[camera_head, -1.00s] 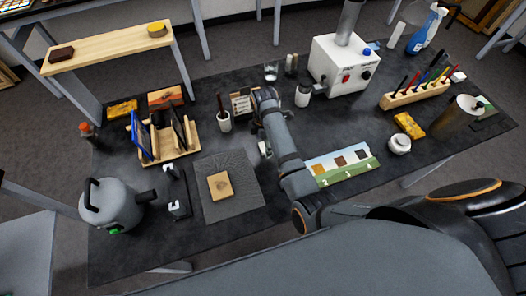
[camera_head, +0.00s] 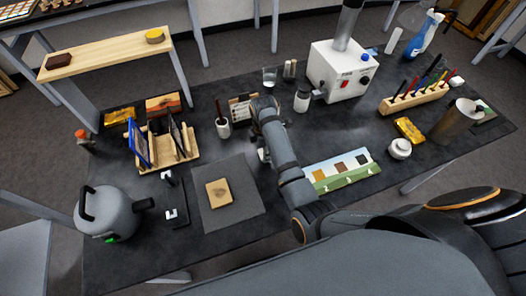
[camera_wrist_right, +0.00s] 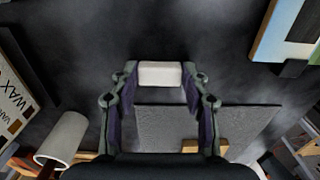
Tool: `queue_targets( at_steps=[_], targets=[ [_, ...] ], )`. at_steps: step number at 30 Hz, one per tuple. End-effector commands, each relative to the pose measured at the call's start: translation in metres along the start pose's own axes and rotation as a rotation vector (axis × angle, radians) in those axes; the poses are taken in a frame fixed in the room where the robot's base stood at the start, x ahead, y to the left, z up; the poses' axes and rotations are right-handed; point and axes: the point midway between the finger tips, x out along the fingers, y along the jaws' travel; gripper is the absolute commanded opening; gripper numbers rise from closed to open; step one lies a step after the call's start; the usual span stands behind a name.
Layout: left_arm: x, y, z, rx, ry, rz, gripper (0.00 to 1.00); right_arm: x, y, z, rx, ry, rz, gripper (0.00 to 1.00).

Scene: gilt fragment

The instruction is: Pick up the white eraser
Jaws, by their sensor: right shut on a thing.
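The white eraser (camera_wrist_right: 160,74) is a small pale block. In the right wrist view it sits between the fingertips of my right gripper (camera_wrist_right: 160,80), which is shut on it, with a finger at each end. In the head view my right gripper (camera_head: 264,155) is over the middle of the dark table, mostly hidden behind my own arm. I cannot make out the eraser clearly there. My left gripper is in neither view.
A grey mat (camera_head: 245,205) with a wooden block (camera_head: 219,193) lies left of the right gripper. A white cup (camera_head: 223,128) and a box of wax sticks (camera_head: 240,110) stand behind it. A painted panel (camera_head: 342,169) lies to the right. A wooden rack (camera_head: 182,155) stands further left.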

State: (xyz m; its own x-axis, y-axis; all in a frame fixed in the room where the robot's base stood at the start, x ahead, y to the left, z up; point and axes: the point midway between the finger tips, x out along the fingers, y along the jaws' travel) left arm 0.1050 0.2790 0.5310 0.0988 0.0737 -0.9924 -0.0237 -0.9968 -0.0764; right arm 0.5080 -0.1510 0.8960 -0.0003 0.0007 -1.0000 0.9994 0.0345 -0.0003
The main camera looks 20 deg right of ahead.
Motion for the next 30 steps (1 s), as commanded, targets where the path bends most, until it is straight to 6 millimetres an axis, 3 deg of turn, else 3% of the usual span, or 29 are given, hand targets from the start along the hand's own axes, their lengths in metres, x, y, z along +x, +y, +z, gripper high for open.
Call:
queue_targets(
  at_steps=[8, 17, 19, 30],
  targets=[
    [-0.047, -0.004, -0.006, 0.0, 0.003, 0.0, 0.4, -0.041, 0.0, 0.0, 0.0, 0.0, 0.0, 0.21],
    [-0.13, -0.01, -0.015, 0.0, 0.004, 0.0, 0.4, -0.084, -0.033, 0.011, 0.001, -0.002, -0.002, 0.21],
    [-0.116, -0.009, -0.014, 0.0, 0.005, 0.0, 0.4, -0.084, -0.043, 0.014, 0.002, -0.001, 0.004, 0.21],
    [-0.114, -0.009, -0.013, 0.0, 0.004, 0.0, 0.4, -0.122, -0.12, 0.039, 0.001, -0.002, 0.0, 0.21]
  ],
)
